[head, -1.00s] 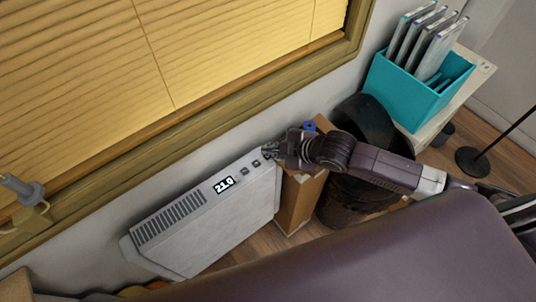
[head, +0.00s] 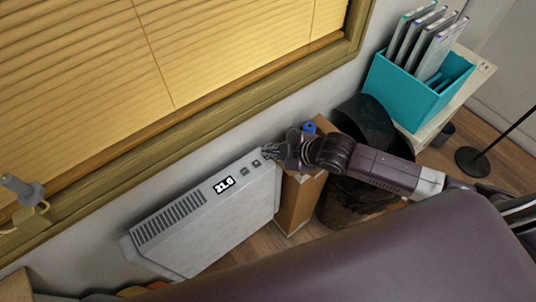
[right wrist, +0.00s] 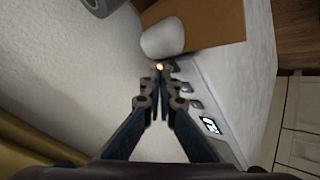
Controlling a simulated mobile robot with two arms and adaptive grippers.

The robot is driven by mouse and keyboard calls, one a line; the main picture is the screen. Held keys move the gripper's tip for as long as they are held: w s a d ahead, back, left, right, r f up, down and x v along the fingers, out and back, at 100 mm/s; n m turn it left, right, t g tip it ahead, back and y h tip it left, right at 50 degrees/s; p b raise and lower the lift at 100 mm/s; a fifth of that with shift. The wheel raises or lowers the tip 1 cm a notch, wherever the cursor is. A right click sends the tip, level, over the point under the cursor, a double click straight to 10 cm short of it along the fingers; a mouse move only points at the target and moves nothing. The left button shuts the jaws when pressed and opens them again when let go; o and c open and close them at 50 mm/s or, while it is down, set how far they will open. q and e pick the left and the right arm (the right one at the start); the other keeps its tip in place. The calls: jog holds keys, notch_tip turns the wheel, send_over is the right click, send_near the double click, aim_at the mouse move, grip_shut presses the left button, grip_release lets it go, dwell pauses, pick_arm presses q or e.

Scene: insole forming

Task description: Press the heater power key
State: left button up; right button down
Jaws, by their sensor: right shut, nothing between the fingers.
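The white heater (head: 215,230) stands below the window, with a top vent, a lit display (head: 224,185) and small dark keys (head: 244,171) along its top edge. My right gripper (head: 266,151) is shut and empty at the heater's right end, past the two keys that show clearly. In the right wrist view, the closed fingertips (right wrist: 159,72) are at a small orange light by the end of the key row (right wrist: 190,88). The fingers hide the key there, and I cannot tell whether they touch it. The display also shows in that view (right wrist: 211,125). My left gripper is not in view.
A cardboard box (head: 292,208) stands against the heater's right end, with a blue item (head: 309,127) by its top. A dark bin (head: 345,205) is beside it. A teal holder (head: 405,92) with upright cases sits on a shelf. The window sill (head: 190,125) runs behind the heater.

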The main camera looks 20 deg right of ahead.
jog(key=shift+f, duration=0.25)
dwell(0.4)
jog(key=shift+r+p, duration=0.6)
jog(key=shift+p, duration=0.2)
notch_tip(320, 180, up, 6)
jog(key=p, duration=0.6)
jog(key=shift+p, duration=0.35)
